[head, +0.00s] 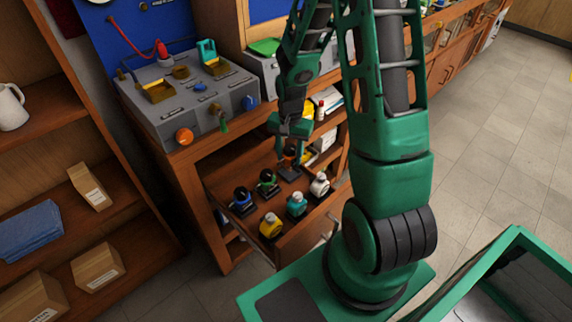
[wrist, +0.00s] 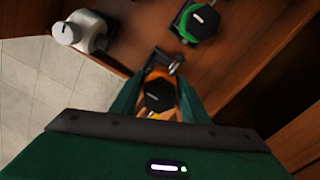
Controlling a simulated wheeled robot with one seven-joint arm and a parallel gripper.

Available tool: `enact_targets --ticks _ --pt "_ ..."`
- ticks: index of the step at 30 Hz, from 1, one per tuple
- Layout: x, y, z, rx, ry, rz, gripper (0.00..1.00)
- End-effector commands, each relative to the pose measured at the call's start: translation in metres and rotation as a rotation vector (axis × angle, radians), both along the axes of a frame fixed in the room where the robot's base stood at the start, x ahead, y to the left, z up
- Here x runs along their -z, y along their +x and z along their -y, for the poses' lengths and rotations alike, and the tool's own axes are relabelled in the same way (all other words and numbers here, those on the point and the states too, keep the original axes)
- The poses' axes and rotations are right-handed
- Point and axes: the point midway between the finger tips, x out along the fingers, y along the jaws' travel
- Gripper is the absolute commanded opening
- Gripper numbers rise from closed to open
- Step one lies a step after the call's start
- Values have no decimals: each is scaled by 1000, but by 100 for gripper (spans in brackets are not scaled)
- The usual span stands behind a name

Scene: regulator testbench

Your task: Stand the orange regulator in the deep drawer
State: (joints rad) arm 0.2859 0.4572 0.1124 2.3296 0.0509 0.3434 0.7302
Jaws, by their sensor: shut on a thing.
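The orange regulator (head: 290,152) has a black knob and a dark base, and is upright over the back right of the open deep drawer (head: 300,240). My gripper (head: 291,147) reaches down from above and is shut on it. In the wrist view the orange regulator (wrist: 158,80) sits between the two green fingers, its black knob facing the camera. Its base looks close to the drawer floor, but I cannot tell whether it touches.
In the drawer stand a blue regulator (head: 242,198), a green one (head: 267,180), a yellow one (head: 271,224), a teal one (head: 297,204) and a white one (head: 320,184). The grey testbench (head: 190,105) stands above left. A shelf with boxes (head: 98,267) is at left.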

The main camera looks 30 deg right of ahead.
Motion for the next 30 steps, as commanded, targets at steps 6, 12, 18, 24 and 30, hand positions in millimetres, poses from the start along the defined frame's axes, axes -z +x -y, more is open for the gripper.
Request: enact_targets --ticks 6,12,18,24,30 --pt "21 -1 1 2 2 -4 1" --pt "40 -1 2 2 1 -1 1" --pt "40 0 2 1 1 1 1" --pt "42 -1 1 1 1 -1 56" --pt "42 -1 1 1 1 -1 60"
